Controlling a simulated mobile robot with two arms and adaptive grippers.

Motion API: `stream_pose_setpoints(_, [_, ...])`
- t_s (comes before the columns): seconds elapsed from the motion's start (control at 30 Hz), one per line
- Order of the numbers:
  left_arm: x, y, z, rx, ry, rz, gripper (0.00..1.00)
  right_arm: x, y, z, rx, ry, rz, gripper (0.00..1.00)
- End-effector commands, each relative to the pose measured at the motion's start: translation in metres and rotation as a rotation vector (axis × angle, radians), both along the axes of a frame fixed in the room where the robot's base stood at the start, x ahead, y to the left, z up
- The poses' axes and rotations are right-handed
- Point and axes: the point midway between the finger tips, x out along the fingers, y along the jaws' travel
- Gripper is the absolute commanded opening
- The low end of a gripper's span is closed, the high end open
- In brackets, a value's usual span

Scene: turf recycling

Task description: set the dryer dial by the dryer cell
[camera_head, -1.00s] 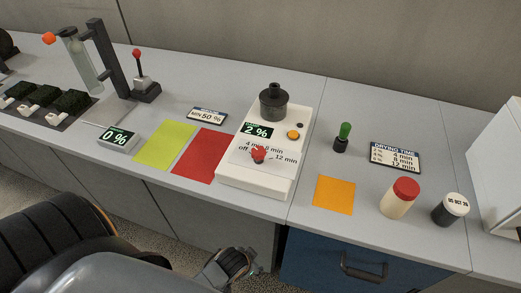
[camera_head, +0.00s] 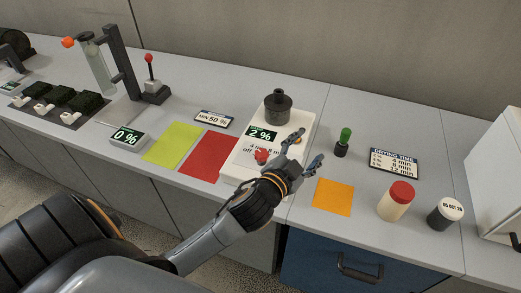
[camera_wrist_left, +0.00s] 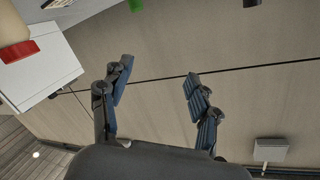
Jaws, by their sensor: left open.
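The white dryer cell (camera_head: 240,168) stands on the counter with a dark round pot (camera_head: 277,108) on its back part. Its display (camera_head: 262,133) reads 2 %. The red dryer dial (camera_head: 261,156) sits on its front panel among minute marks, partly covered by my arm; its setting is unclear. My left gripper (camera_head: 307,149) is open and empty above the dryer's right edge, right of the dial. In the left wrist view its two fingers (camera_wrist_left: 158,88) are spread with nothing between them. A drying time sign (camera_head: 396,162) stands to the right, its lines too small to read fully.
A green-handled tool (camera_head: 343,143), an orange square (camera_head: 333,196), a red-capped jar (camera_head: 397,201) and a dark jar (camera_head: 446,212) are right of the dryer. Red (camera_head: 208,155) and yellow-green (camera_head: 172,143) squares lie left, beside a 0 % display (camera_head: 128,138).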

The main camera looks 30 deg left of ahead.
Motion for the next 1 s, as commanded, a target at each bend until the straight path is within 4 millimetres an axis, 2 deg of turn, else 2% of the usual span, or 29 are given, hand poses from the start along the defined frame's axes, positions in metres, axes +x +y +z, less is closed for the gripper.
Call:
stream_pose_setpoints(0.03, [0.014,-0.012,0.03,0.059,-0.119,-0.057,0.61,0.001,0.001,0.0,0.001,-0.001,0.0,0.4])
stream_pose_setpoints(0.1, [0.025,-0.034,0.071,0.148,-0.292,-0.154,0.61,0.001,0.002,0.0,0.002,-0.001,-0.001,0.4])
stream_pose_setpoints(0.2, [0.028,-0.071,0.118,0.292,-0.519,-0.313,0.61,0.001,0.003,0.0,0.003,-0.001,-0.001,0.4])
stream_pose_setpoints(0.3, [0.019,-0.11,0.148,0.457,-0.714,-0.491,0.61,0.001,0.003,0.001,0.004,-0.001,-0.001,0.4])
stream_pose_setpoints(0.43, [0.0,-0.152,0.155,0.695,-0.906,-0.748,0.61,0.001,0.003,0.001,0.004,-0.001,-0.001,0.4])
stream_pose_setpoints(0.5, [-0.009,-0.167,0.146,0.833,-0.972,-0.896,0.61,0.001,0.003,0.001,0.004,-0.001,-0.001,0.4])
stream_pose_setpoints(0.6, [-0.018,-0.175,0.121,1.045,-1.018,-1.116,0.61,0.001,0.003,0.001,0.003,-0.001,-0.001,0.4])
stream_pose_setpoints(0.67, [-0.019,-0.17,0.102,1.174,-1.01,-1.249,0.61,0.001,0.003,0.001,0.003,-0.001,-0.001,0.4])
stream_pose_setpoints(0.77, [-0.015,-0.144,0.069,1.39,-0.936,-1.47,0.61,0.001,0.003,0.001,0.003,-0.001,-0.001,0.4])
stream_pose_setpoints(0.87, [-0.006,-0.099,0.042,1.59,-0.777,-1.68,0.61,0.001,0.003,0.001,0.003,-0.001,-0.001,0.4])
stream_pose_setpoints(0.97, [0.005,-0.036,0.027,1.759,-0.537,-1.863,0.61,0.001,0.003,0.001,0.003,-0.001,-0.001,0.4])
stream_pose_setpoints(1.0, [0.008,-0.01,0.025,1.81,-0.427,-1.923,0.61,0.001,0.003,0.001,0.003,-0.001,-0.001,0.4])
